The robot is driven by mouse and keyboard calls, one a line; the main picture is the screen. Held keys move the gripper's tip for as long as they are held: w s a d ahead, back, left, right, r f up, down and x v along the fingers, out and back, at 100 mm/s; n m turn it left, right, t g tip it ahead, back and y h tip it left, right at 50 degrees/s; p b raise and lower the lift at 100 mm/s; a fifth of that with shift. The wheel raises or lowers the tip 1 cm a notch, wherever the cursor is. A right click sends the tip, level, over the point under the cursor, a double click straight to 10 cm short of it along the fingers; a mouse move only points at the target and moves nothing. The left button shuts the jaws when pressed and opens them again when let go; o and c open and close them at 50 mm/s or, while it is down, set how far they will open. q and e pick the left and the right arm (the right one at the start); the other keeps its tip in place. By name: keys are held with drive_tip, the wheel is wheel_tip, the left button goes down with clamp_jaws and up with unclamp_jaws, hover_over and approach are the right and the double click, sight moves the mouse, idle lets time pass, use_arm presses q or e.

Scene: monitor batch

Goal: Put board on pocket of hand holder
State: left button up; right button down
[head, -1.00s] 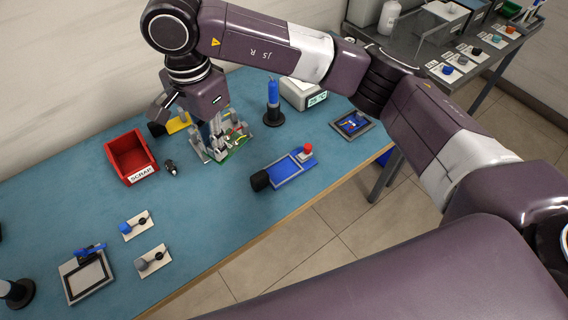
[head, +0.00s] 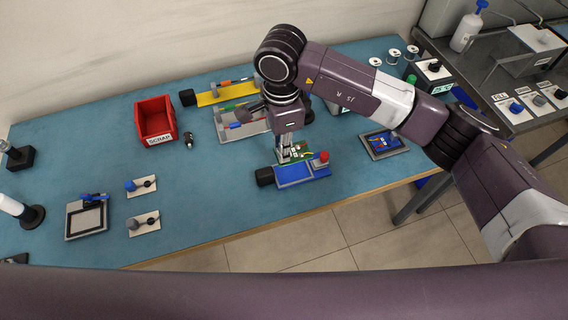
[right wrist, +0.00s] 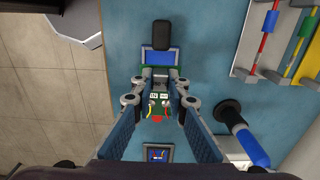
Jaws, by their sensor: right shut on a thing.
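The green board (head: 304,150) is in my right gripper (head: 287,150), whose fingers are shut on it. The right wrist view also shows the board (right wrist: 160,98) between the two fingers (right wrist: 158,92). The blue hand holder (head: 296,174), with a black grip and a red knob (head: 324,157), lies on the bench just under the gripper. The holder's blue end (right wrist: 160,57) shows beyond the fingers in the right wrist view; the gripper and board hide part of it. I cannot tell whether the board touches the holder. My left gripper is out of view.
A grey fixture (head: 232,130) and a yellow holder (head: 222,96) stand behind. A red scrap bin (head: 155,120) is at the left. A tray with a blue board (head: 384,143) lies right of the holder. A blue-topped post (right wrist: 240,135) stands close by in the wrist view.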

hover_over(283, 175)
wheel_tip(283, 175, down, 5)
drive_tip(key=shift+r, duration=0.15)
wheel_tip(283, 175, down, 4)
drive_tip(key=shift+p, duration=0.6)
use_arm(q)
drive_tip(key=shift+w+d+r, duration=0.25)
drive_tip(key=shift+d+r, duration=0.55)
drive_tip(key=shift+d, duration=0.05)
use_arm(e)
drive_tip(key=shift+f, duration=0.25)
drive_tip(key=c, duration=1.9)
unclamp_jaws()
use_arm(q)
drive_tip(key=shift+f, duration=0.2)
